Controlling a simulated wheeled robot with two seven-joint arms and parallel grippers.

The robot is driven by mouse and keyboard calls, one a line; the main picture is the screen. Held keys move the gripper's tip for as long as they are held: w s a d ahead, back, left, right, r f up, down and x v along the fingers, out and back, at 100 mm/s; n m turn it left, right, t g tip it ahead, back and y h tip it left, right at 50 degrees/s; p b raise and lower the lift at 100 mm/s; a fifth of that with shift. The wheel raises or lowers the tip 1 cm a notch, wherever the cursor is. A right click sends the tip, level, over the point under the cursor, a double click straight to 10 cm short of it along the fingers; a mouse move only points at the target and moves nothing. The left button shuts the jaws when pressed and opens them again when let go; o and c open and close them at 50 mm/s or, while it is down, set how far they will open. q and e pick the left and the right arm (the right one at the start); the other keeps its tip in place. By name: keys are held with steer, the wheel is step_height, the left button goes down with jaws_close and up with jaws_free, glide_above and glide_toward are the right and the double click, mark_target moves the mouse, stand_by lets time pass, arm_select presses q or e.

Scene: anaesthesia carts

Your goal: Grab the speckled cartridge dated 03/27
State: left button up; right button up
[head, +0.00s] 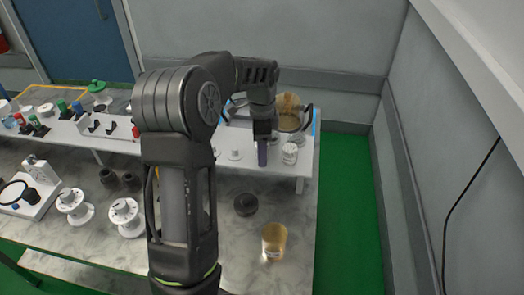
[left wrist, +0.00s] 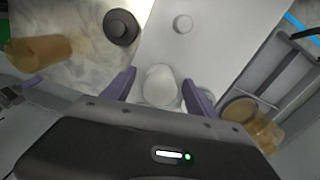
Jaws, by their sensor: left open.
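A white, faintly speckled cartridge (head: 289,153) stands upright near the right end of the white raised shelf. Its date cannot be read. In the left wrist view the pale cartridge (left wrist: 160,86) lies between the two purple fingers of my left gripper (left wrist: 158,77), with a finger on either side. I cannot tell whether the fingers reach down around it. In the head view my left gripper (head: 263,152) is open and points down just left of the cartridge. My left arm hides part of the table. My right gripper is not in view.
An amber jar (head: 274,242) and a black round knob (head: 245,204) stand on the marble table in front of the shelf. A larger amber container (head: 289,112) is behind the cartridge. A small white disc part (head: 235,155) is to its left. White spools (head: 126,213) stand further left.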

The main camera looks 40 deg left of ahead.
arm_select(q)
steer(key=shift+c, duration=0.4)
jaws_close()
stand_by(0.4)
steer(key=shift+r, duration=0.1)
steer(key=shift+r+p, duration=0.4)
step_height(320, 180, up, 2)
steer(key=shift+r+p, duration=0.25)
steer(key=shift+p, duration=0.65)
step_height(320, 180, up, 6)
steer(key=shift+r, duration=0.25)
